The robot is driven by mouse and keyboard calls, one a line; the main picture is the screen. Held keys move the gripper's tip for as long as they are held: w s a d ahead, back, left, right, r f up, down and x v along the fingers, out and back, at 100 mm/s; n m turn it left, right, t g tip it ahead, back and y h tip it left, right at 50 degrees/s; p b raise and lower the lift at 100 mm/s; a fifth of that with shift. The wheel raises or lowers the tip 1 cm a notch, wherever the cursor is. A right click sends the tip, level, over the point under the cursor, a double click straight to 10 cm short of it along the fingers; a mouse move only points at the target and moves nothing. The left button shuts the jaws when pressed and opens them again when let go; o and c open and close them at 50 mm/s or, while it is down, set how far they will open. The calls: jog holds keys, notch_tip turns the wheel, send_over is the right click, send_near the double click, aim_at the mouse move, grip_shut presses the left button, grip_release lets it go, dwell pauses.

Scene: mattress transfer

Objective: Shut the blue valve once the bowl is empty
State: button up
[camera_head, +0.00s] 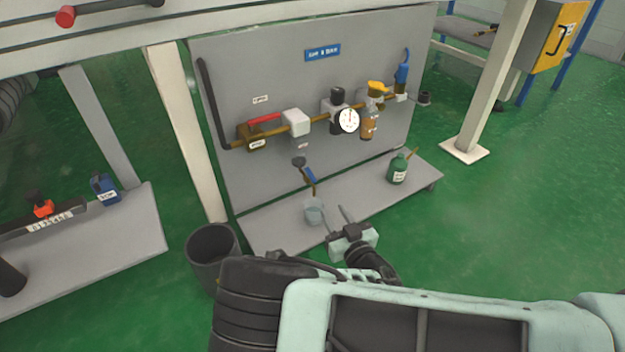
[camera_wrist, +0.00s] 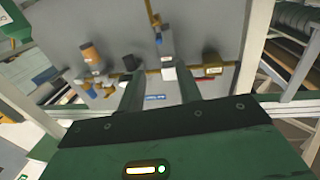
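A blue handle (camera_wrist: 158,38) also shows in the wrist view, which is upside down. An amber bowl (camera_head: 368,127) hangs under the yellow-topped unit on the brass pipe; it also shows in the wrist view (camera_wrist: 91,54). Whether any bowl is empty is too small to tell. My gripper (camera_head: 333,211) is just right of the cup, below the blue handle. Its two fingers (camera_wrist: 160,86) are apart with nothing between them.
The pipe carries a red lever (camera_head: 264,119), a white box (camera_head: 296,122) and a round gauge (camera_head: 348,120). A green bottle (camera_head: 397,170) stands on the shelf (camera_head: 278,230). A dark bin (camera_head: 211,252) stands at the left. Green floor lies open at the right.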

aim_at(315, 182)
jog(key=b+x, duration=0.7)
jog(key=x, duration=0.7)
jog(key=shift+w+f, duration=0.15)
jog(key=shift+f, duration=0.05)
jog(key=shift+w+a+r, duration=0.2)
jog(key=shift+w+a, duration=0.05)
jog(key=shift+w, duration=0.3)
grip_shut()
